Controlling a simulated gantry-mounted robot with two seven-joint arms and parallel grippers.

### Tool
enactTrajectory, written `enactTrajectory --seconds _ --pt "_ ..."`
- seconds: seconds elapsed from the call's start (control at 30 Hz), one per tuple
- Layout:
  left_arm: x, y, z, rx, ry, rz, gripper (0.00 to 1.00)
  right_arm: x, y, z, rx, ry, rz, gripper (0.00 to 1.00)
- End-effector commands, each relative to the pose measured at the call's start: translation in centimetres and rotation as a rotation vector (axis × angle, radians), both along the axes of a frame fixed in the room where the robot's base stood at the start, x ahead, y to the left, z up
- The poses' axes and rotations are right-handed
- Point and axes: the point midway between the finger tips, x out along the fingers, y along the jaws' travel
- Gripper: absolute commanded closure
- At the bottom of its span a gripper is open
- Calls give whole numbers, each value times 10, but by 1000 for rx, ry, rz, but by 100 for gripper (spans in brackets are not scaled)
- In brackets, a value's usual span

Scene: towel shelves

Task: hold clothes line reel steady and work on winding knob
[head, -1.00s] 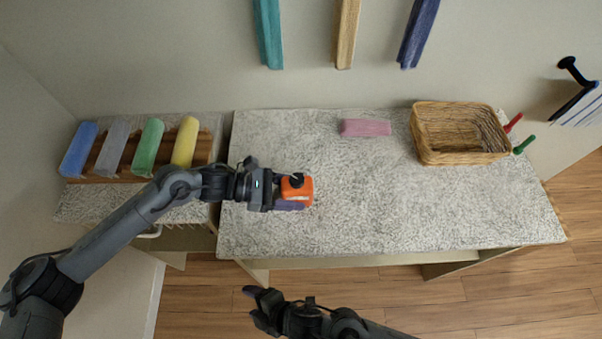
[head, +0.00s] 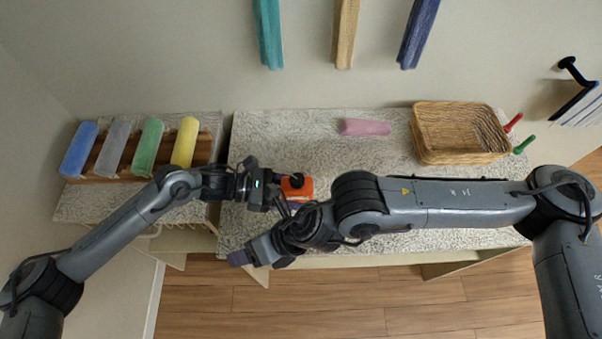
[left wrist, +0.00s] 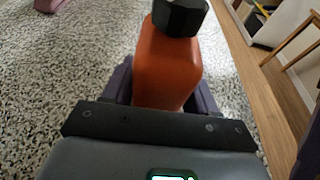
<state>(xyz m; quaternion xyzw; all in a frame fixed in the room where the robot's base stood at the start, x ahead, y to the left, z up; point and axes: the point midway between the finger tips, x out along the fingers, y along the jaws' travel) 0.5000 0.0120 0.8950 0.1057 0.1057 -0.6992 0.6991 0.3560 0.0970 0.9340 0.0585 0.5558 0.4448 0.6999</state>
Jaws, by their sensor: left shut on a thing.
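The clothes line reel (head: 300,189) has an orange body and a black winding knob (head: 297,180) on top. It is over the left part of the speckled counter. My left gripper (head: 284,193) is shut on the reel from its left side. In the left wrist view, the orange body (left wrist: 168,68) is between the two dark fingers, with the black knob (left wrist: 180,15) at its far end. My right gripper (head: 246,256) is at the counter's front left edge, below and left of the reel, apart from the knob. Its finger opening is unclear.
A pink towel (head: 366,127) and a wicker basket (head: 462,160) are at the back of the counter (head: 400,155). Rolled towels (head: 150,144) lie in a wooden rack at left. Towels (head: 346,35) hang on the wall. My right arm crosses the counter's front.

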Motion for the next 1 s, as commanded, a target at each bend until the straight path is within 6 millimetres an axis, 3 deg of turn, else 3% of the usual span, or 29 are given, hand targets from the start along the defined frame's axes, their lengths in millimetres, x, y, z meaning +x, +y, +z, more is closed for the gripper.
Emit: enactTrajectory --seconds 0.1,0.3,0.6,0.8,1.0 --pt "0 0 0 0 0 0 59 36 -29 25 -96 -132 93 39" --pt "0 0 0 0 0 0 59 81 -78 74 -252 -293 221 39" --pt "0 0 0 0 0 0 59 113 -130 140 -400 -411 316 39" --pt "0 0 0 0 0 0 59 118 -144 157 -437 -434 338 39" --pt "0 0 0 0 0 0 59 121 -140 144 -444 -436 345 39"
